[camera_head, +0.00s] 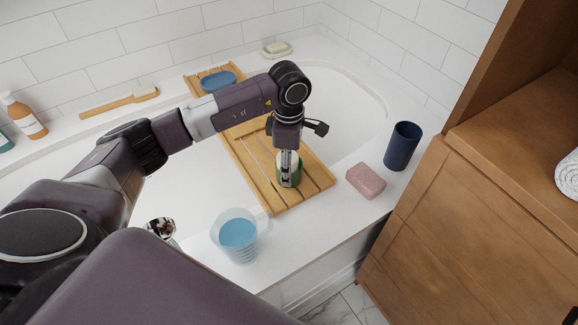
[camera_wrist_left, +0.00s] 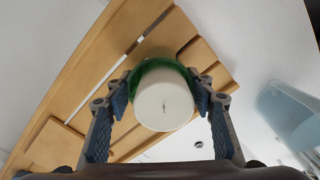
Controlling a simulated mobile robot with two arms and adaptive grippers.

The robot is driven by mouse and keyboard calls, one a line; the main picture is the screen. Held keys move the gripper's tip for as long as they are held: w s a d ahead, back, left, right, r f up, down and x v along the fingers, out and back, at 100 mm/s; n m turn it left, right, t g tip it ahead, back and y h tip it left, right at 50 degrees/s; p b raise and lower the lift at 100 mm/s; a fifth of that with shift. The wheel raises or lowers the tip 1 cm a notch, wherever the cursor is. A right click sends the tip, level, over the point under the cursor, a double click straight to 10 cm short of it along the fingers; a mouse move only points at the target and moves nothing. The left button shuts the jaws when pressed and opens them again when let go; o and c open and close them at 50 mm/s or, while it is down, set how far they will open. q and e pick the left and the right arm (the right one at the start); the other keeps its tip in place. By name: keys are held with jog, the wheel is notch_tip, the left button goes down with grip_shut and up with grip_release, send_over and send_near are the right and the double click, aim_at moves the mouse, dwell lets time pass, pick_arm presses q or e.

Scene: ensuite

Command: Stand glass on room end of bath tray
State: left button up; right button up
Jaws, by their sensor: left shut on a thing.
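The glass (camera_head: 294,180) is green, with a white candle-like cylinder (camera_wrist_left: 164,105) inside that bears a small dark mark. My left gripper (camera_head: 288,170) points down and is shut around the glass, one finger on each side in the left wrist view. The glass is upright at the near, room end of the wooden slatted bath tray (camera_head: 316,178). I cannot tell whether its base touches the slats. The tray spans the white bath, and my left arm hides part of it. My right gripper is not in view.
A clear jug of blue liquid (camera_head: 238,234) stands on the bath rim left of the tray. A pink sponge (camera_head: 366,181) and dark blue cup (camera_head: 402,146) are on the right. A blue dish (camera_head: 218,81) sits at the tray's far end. A wooden cabinet (camera_head: 430,225) bounds the right.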

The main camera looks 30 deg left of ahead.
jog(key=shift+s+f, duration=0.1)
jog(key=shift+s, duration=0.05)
pick_arm(q)
jog(key=o, duration=0.8)
jog(key=shift+c, duration=0.2)
jog(key=o, duration=0.4)
jog(key=shift+o, duration=0.2)
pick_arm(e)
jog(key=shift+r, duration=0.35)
pick_arm(q)
jog(key=shift+r, duration=0.1)
notch_tip(320, 180, up, 12)
jog(key=shift+r+p, duration=0.1)
jog(key=shift+p, duration=0.55)
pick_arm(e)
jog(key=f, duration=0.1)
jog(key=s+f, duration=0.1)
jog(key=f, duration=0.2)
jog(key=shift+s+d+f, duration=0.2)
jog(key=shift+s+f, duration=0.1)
